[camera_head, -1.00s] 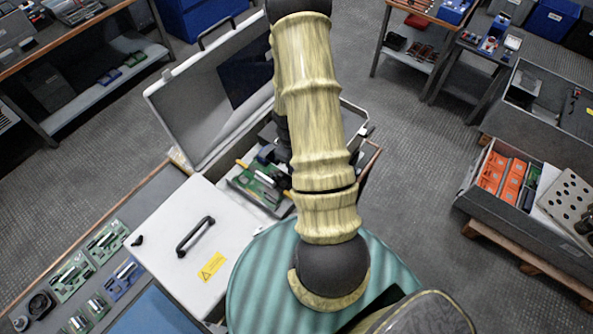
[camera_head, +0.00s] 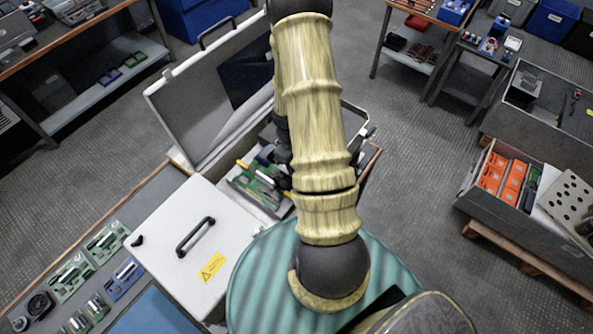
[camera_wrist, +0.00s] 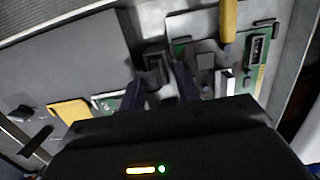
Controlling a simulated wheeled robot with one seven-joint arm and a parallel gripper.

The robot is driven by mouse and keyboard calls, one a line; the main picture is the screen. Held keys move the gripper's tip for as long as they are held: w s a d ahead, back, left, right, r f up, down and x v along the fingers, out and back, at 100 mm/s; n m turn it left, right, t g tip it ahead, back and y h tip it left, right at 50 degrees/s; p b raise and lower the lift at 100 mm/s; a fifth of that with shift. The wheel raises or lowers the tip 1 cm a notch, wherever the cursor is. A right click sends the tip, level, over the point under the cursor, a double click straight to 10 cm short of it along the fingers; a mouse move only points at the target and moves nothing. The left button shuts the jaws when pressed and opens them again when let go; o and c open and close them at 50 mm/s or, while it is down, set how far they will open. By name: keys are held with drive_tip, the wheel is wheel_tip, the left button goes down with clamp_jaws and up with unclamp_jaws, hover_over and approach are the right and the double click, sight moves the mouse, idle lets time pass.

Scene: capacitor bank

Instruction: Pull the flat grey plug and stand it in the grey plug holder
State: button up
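My gripper (camera_wrist: 160,86) points down into the open equipment case, with its two dark fingers apart and nothing clearly held between them. A dark, block-shaped fitting (camera_wrist: 155,64) lies just beyond the fingertips; I cannot tell whether it is the holder. A small flat grey piece (camera_wrist: 205,64) sits on the green circuit board (camera_wrist: 180,28) right of the fingers; it may be the flat grey plug, but the view is dark and blurred. In the head view my arm hides the gripper and much of the case's inside, though a green board (camera_head: 257,186) shows.
The case's raised lid (camera_head: 195,110) stands behind the board. A white box with a black handle (camera_head: 196,236) is in front left. Workbenches and bins line the room; the floor between is clear.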

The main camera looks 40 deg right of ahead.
wheel_tip(320, 180, up, 17)
drive_tip(key=w+b, duration=0.2)
drive_tip(key=shift+a, duration=0.35)
idle(0.5)
drive_tip(key=s+a+m+t+b, duration=0.1)
drive_tip(key=s+a+t+b, duration=0.1)
drive_tip(key=a, duration=0.5)
drive_tip(key=s+a+f+m+t+b, duration=0.1)
drive_tip(key=s+a+m+t+b, duration=0.1)
drive_tip(key=a, duration=0.6)
drive_tip(key=shift+s+a+f+b, duration=0.2)
drive_tip(key=shift+s+a+b, duration=0.05)
drive_tip(key=shift+s+b, duration=0.7)
drive_tip(key=shift+w, duration=0.15)
